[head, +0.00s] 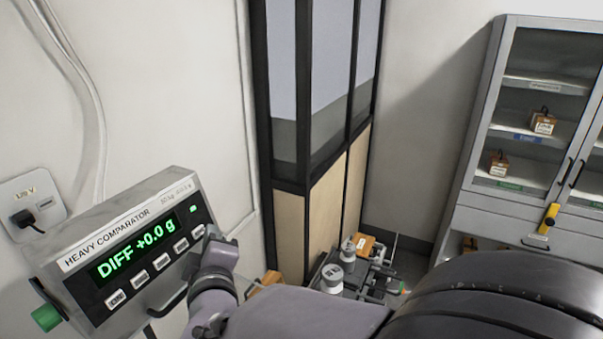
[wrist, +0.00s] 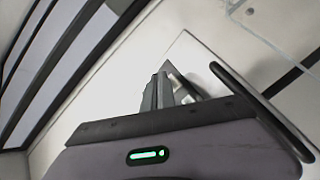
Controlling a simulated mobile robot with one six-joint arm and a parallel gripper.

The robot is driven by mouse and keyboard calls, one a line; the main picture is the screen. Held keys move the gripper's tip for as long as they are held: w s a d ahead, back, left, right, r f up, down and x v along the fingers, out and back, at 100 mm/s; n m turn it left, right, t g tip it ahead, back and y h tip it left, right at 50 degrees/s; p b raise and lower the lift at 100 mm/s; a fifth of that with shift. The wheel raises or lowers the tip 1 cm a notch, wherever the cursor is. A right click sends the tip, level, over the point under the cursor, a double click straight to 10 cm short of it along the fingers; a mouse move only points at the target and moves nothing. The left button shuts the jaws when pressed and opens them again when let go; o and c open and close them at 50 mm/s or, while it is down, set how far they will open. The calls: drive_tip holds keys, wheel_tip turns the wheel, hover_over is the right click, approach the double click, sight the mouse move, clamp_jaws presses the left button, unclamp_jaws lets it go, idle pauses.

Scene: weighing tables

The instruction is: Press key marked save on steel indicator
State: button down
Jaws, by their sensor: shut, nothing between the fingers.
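The steel indicator (head: 188,187) is a grey box at the lower left of the head view, labelled HEAVY COMPARATOR. Its green display (head: 136,250) reads DIFF +0.0 g. My gripper (head: 211,235) is shut and empty at the right end of the row, close beside the rightmost visible key (head: 197,231). I cannot tell whether it touches. In the wrist view the shut fingers (wrist: 165,90) point at a pale panel edge; no key shows there.
A wall socket (head: 33,203) with a black plug is left of the indicator. Metal weights (head: 332,278) stand low behind my arm. A glass-fronted cabinet (head: 540,110) is at the right.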

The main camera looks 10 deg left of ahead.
drive_tip(key=shift+a, duration=0.1)
idle(0.7)
drive_tip(key=shift+w+a+f, duration=0.1)
drive_tip(key=shift+w+a, duration=0.05)
drive_tip(key=shift+a, duration=0.15)
drive_tip(key=shift+a+f, duration=0.1)
drive_tip(key=shift+a, duration=0.25)
idle(0.6)
drive_tip(key=shift+d, duration=0.1)
drive_tip(key=shift+d+r+b, duration=0.25)
drive_tip(key=shift+d+b, duration=0.05)
drive_tip(key=shift+d, duration=0.4)
drive_tip(key=d, duration=0.1)
drive_tip(key=s+d+r, duration=0.1)
drive_tip(key=d, duration=0.2)
drive_tip(key=shift+s+d+r, duration=0.15)
drive_tip(key=shift+s+d, duration=0.1)
drive_tip(key=shift+s, duration=0.05)
idle(0.5)
